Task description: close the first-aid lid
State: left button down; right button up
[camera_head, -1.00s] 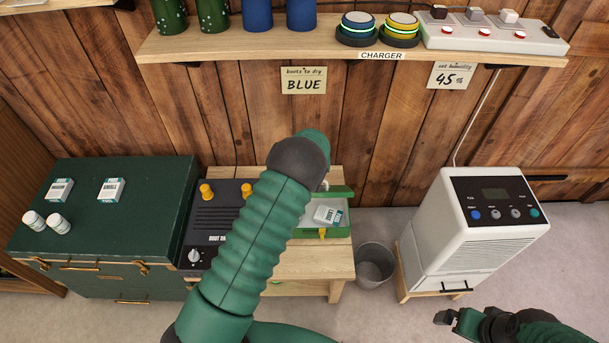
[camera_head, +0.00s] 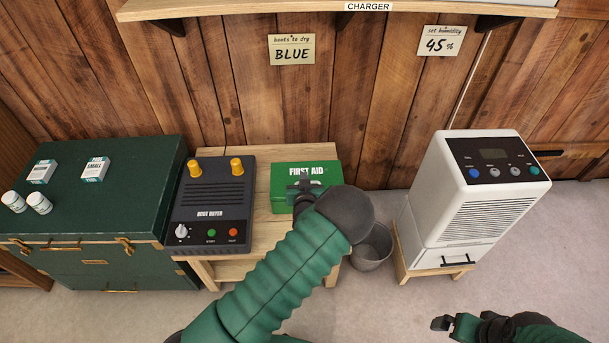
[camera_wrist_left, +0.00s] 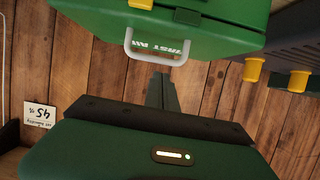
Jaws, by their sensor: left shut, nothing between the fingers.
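The green first-aid box (camera_head: 279,188) stands on the wooden bench right of the boot dryer. Its lid (camera_head: 318,168) is down and its FIRST AID lettering faces up; I cannot tell whether a slight gap remains. My left gripper (camera_head: 303,188) is shut and empty, at the lid's front part in the head view; contact is unclear. Its fingers (camera_wrist_left: 160,91) point toward the box. My right gripper (camera_head: 452,322) is away at the lower right.
The boot dryer (camera_head: 212,205) stands close left of the box. A green trunk (camera_head: 110,205) with small boxes and bottles is farther left. A grey bin (camera_head: 371,249) and a white dehumidifier (camera_head: 470,215) are on the right. A shelf (camera_head: 230,8) runs above.

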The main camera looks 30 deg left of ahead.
pick_arm(q)
jog(key=shift+s+d+f, duration=0.15)
jog(key=shift+s+f, duration=0.2)
jog(key=shift+f, duration=0.45)
jog(key=shift+s+d+f+b, duration=0.35)
jog(key=shift+s+f+b, duration=0.15)
jog(key=shift+f, duration=0.25)
jog(key=r+p, duration=0.1)
jog(key=r, duration=0.1)
jog(key=w+r+p, duration=0.1)
jog(key=r, duration=0.1)
jog(key=a+r+p, duration=0.1)
jog(key=shift+w+r, duration=0.4)
jog(key=s+d+f+p, duration=0.1)
jog(key=s+d, duration=0.4)
jog(key=s, duration=0.3)
jog(key=shift+s+f, duration=0.3)
